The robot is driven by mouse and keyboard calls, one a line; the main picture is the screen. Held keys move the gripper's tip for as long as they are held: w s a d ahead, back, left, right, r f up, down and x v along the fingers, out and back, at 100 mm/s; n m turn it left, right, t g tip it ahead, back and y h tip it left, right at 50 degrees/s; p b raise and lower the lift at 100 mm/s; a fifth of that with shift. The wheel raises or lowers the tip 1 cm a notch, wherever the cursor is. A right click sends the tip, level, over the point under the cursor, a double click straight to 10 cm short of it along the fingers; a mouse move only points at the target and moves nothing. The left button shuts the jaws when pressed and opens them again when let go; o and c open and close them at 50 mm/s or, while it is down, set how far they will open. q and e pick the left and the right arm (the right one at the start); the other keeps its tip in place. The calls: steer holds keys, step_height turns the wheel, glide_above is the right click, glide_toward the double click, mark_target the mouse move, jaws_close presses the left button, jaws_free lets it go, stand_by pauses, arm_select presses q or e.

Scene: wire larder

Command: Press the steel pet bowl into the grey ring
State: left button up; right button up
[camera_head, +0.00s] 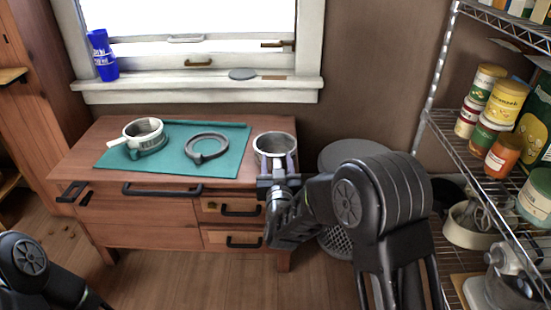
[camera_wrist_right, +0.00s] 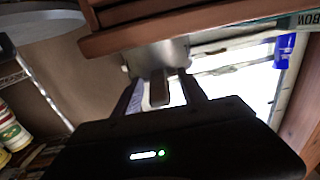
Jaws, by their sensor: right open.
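The steel pet bowl (camera_head: 274,144) stands upright at the right end of the wooden cabinet top, beside the teal mat. The grey ring (camera_head: 207,158) lies flat and empty on the mat, left of the bowl. My right gripper (camera_head: 278,168) is open at the bowl's near side. In the right wrist view the open fingers (camera_wrist_right: 158,88) reach to the steel bowl (camera_wrist_right: 160,55), with a short grey piece between them. I cannot tell whether the fingers touch the bowl. My left arm shows at lower left, its gripper out of view.
A white handled vessel (camera_head: 143,130) sits on the left of the teal mat (camera_head: 175,163). A blue cup (camera_head: 102,55) and a grey disc (camera_head: 242,74) are on the windowsill. A round lidded bin (camera_head: 335,152) stands right of the cabinet, and a wire shelf (camera_head: 465,160) with cans is farther right.

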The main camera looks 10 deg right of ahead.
stand_by(0.5)
jaws_close()
stand_by(0.3)
stand_by(0.4)
